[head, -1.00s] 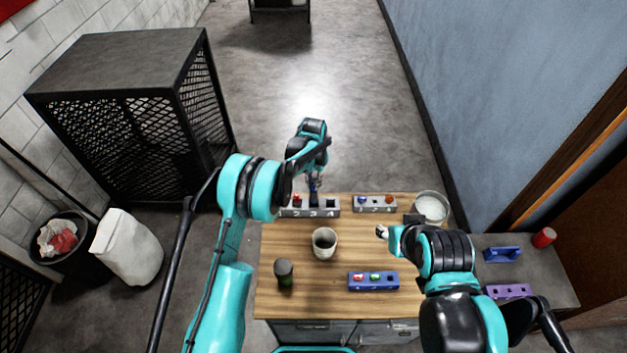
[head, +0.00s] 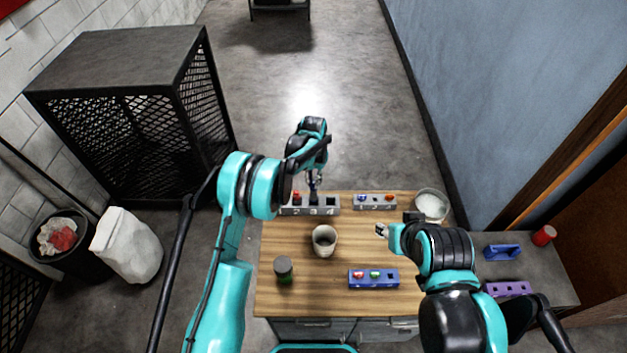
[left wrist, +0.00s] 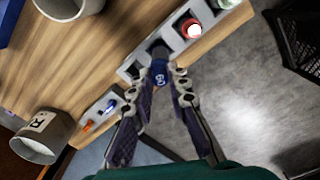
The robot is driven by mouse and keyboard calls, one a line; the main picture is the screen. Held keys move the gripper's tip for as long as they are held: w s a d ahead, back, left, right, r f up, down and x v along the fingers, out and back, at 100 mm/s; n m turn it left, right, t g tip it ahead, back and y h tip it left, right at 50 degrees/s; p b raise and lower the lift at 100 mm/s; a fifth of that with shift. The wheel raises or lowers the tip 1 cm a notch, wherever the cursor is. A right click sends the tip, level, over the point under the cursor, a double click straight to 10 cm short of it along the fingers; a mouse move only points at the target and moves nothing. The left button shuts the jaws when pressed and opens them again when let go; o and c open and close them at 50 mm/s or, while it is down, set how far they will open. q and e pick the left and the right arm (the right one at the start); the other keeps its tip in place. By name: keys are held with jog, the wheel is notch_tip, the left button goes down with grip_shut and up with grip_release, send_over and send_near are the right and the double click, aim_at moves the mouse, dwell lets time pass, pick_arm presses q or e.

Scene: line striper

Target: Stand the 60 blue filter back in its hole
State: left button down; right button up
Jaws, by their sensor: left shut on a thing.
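My left gripper (head: 314,178) is shut on a blue filter (left wrist: 160,72) marked 60. It is at the long grey block (head: 323,211) at the back of the table. The filter is between the fingertips in the left wrist view (left wrist: 159,80). Its far end is at the dark middle hole by the 3; I cannot tell whether it is inside. A red filter (left wrist: 189,27) stands in the hole beside it, and the hole by the 4 (head: 331,202) looks dark and empty. My right gripper (head: 382,231) is over the table's right side, its fingers too small to judge.
A grey cup (head: 324,241), a dark jar (head: 284,268) and a blue block (head: 374,284) with pegs stand on the table. A second grey block (head: 375,207) and a white-filled bowl (head: 432,206) are at the back right. The table's back edge is close behind the grey blocks.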

pick_arm(q)
jog(key=shift+f+b, duration=2.45)
jog(key=shift+b, duration=0.15)
dwell(1.1)
jog(key=shift+f+b, duration=0.3)
jog(key=shift+f, duration=0.2)
jog(key=c, duration=1.4)
grip_release()
jog(key=shift+o, duration=0.4)
jog(key=shift+o, duration=1.3)
jog(key=shift+r, duration=0.15)
jog(key=shift+r+p, duration=1.05)
jog(key=shift+r, duration=2.35)
